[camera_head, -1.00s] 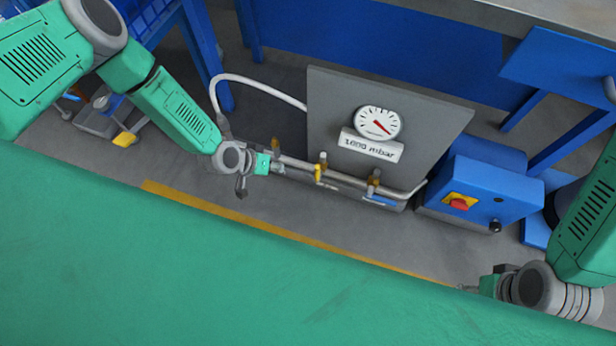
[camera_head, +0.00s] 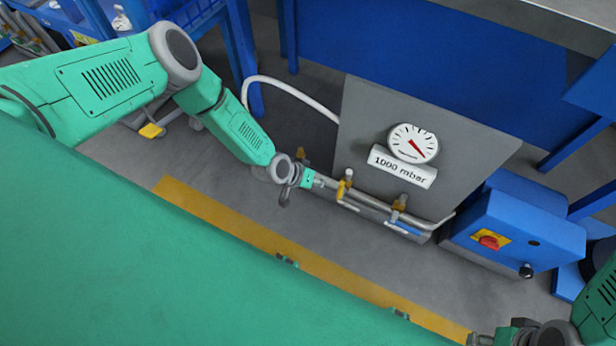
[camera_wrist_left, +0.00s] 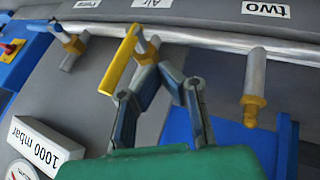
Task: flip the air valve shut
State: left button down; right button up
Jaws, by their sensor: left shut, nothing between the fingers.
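The air valve has a yellow lever (camera_wrist_left: 122,58) under a label reading "Air" in the left wrist view. The lever stands crosswise to the silver pipe (camera_wrist_left: 205,36). In the head view I take the air valve (camera_head: 345,184) to be the middle one on the pipe. My left gripper (camera_head: 310,179) is at the left part of the pipe in the head view. In the left wrist view its fingers (camera_wrist_left: 162,76) are shut and empty, close beside the yellow lever; contact cannot be told. My right gripper (camera_head: 490,338) is partly cut off at the bottom right.
A valve with a blue lever (camera_head: 403,228) is to the right. Another valve (camera_wrist_left: 254,88) is by the label "two". A grey panel (camera_head: 460,150) carries a gauge (camera_head: 414,143) and a "1000 mbar" sign (camera_head: 402,165). A blue box (camera_head: 535,232) with a red knob stands right.

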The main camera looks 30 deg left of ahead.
aim_at(342, 188)
pick_arm(q)
jog(key=d, duration=0.4)
jog(key=shift+w, duration=0.35)
pick_arm(e)
jog(key=shift+f, duration=0.35)
